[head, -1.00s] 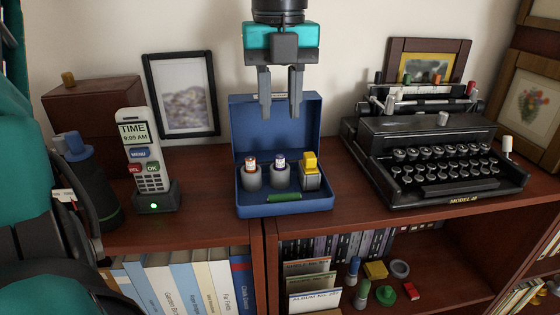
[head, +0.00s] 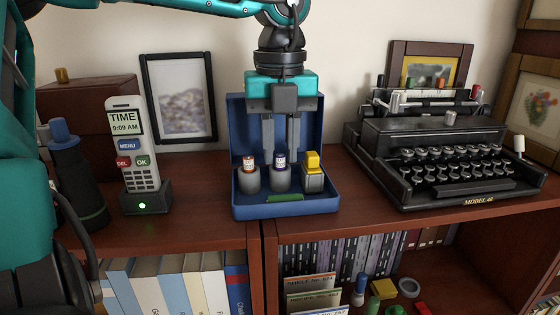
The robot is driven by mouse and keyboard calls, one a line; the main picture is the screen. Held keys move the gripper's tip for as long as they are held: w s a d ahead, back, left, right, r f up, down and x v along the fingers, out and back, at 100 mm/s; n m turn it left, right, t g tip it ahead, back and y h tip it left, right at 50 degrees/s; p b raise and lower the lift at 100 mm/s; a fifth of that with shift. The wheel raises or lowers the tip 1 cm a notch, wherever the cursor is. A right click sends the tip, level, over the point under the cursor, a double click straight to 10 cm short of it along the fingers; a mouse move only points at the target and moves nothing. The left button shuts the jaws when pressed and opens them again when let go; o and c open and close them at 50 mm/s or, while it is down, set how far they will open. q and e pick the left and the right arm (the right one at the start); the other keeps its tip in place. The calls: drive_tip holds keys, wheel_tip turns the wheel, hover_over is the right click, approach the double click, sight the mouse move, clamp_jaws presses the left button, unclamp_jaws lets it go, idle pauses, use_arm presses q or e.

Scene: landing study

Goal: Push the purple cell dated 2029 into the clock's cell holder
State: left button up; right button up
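A small cell with a purple band (head: 281,160) stands upright in the middle grey cup (head: 280,179) inside the open blue case (head: 287,210). Its date is too small to read. A cell with a red-brown band (head: 249,163) stands in the cup to its left. My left gripper (head: 281,160) points straight down over the case. Its two fingers are apart, left and right of the purple cell's top, with a gap on each side. I cannot tell their exact depth. No clock with a cell holder can be made out for sure. My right gripper is not in view.
A yellow-topped block (head: 312,172) and a green bar (head: 285,197) are in the case. A handset showing the time (head: 135,150) stands left in its dock. A black typewriter (head: 440,165) stands right. The open shelf below (head: 460,270) holds small items.

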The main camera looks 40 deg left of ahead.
use_arm(q)
clamp_jaws()
drive_tip(key=shift+r, duration=0.1)
drive_tip(key=shift+r+p, duration=1.85)
drive_tip(key=shift+r, duration=0.6)
drive_tip(key=shift+c, duration=1.4)
unclamp_jaws()
clamp_jaws()
